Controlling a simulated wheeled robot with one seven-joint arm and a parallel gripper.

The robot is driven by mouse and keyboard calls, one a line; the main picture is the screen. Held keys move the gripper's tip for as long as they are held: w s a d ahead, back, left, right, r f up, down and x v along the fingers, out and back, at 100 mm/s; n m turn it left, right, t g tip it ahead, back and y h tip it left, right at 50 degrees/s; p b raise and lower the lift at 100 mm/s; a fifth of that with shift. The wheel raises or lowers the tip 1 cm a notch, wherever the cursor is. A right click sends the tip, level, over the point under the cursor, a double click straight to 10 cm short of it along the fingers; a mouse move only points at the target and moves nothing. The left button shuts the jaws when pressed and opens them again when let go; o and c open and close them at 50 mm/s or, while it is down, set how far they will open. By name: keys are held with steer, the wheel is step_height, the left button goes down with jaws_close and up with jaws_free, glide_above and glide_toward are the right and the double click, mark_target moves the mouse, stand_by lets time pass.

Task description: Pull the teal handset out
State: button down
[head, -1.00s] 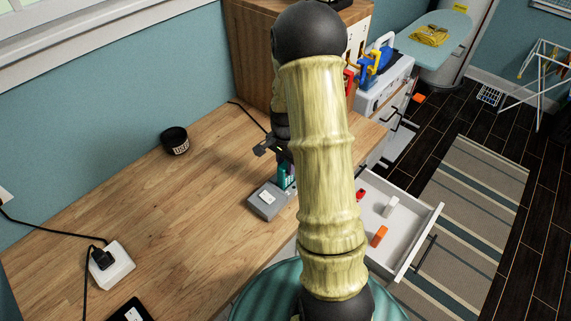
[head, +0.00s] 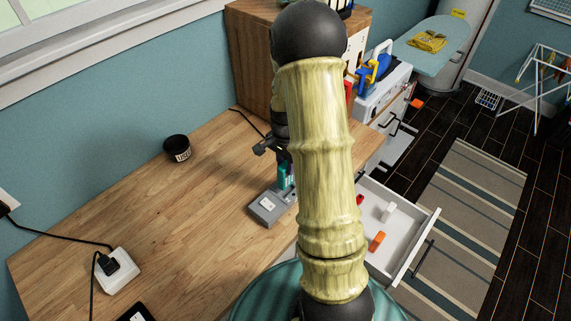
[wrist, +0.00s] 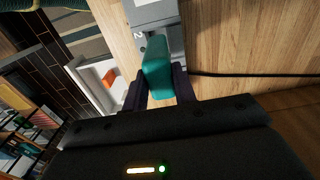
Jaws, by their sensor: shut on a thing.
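The teal handset (wrist: 157,68) is between my gripper's two dark fingers (wrist: 159,88) in the wrist view, and the gripper is shut on it. Its far end is at a slot marked "2" in the grey dock (wrist: 152,12). I cannot tell whether that end is still inside the slot or just clear of it. In the head view the handset (head: 284,176) stands upright over the back of the dock (head: 266,208), on the wooden counter. My arm hides part of the dock and most of the gripper there.
A black cup (head: 177,149) and a white socket box (head: 118,270) with cables stand on the counter (head: 190,220). An open white drawer (head: 412,250) holding small orange, white and red items juts out right of my arm. A cable (wrist: 250,74) runs beside the dock.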

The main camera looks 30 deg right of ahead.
steer(key=shift+r+p, duration=1.25)
steer(key=shift+r, duration=0.5)
steer(key=shift+a+f, duration=0.1)
